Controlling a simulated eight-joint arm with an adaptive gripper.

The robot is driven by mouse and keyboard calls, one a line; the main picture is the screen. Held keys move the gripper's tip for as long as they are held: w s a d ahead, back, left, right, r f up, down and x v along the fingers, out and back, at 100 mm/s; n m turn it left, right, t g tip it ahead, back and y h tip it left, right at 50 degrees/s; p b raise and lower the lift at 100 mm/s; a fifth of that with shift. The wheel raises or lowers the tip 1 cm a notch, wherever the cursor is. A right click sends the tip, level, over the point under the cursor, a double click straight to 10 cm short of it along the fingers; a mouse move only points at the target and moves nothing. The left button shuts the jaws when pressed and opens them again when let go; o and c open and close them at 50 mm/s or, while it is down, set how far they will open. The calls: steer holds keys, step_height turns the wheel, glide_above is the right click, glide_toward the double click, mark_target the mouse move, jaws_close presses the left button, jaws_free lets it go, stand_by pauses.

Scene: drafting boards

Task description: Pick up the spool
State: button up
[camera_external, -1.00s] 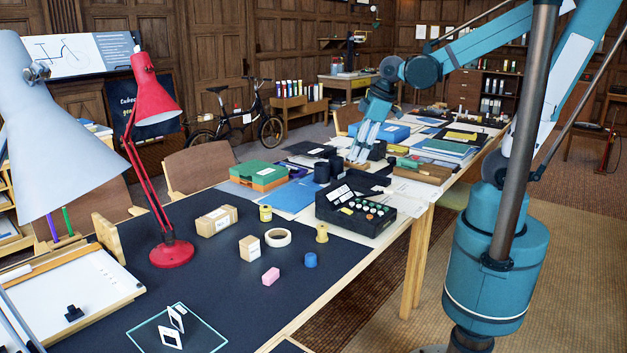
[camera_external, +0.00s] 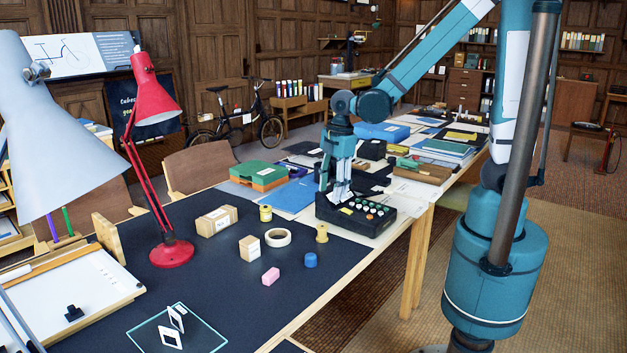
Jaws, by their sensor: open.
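A small yellow spool (camera_external: 321,233) stands upright on the dark mat, near the front edge of the table and just in front of the black control box. My gripper (camera_external: 336,198) points down above the left part of that box, behind and a little above the spool. It is open and apart from the spool, with nothing seen between its fingers. A second small yellow cylinder with a pale label (camera_external: 265,213) stands farther left on the mat.
The black box with knobs (camera_external: 368,216) stands behind the spool. Around it are a tape roll (camera_external: 277,237), a blue cylinder (camera_external: 310,260), a pink block (camera_external: 270,276) and a small carton (camera_external: 250,248). A red lamp (camera_external: 171,252) stands left. The mat's front right is clear.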

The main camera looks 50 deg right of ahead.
mark_target(322, 226)
steer(key=a+f+n, duration=0.1)
steer(key=f, duration=0.1)
steer(key=a+f+n+g, duration=0.1)
steer(key=a+f, duration=0.1)
steer(key=f, duration=0.1)
steer(key=a+f+n, duration=0.1)
steer(key=a+f, duration=0.1)
steer(key=shift+s+f+n+b, duration=0.1)
steer(key=shift+f+n+b, duration=0.05)
steer(key=shift+n+b, duration=0.25)
steer(key=shift+d+f, duration=0.1)
steer(key=shift+f+b, duration=0.3)
steer(key=shift+f, duration=0.9)
steer(key=shift+f, duration=0.15)
steer(key=shift+f+b, duration=0.9)
steer(key=shift+f, duration=1.55)
steer(key=c, duration=1.1)
steer(key=shift+r, duration=0.15)
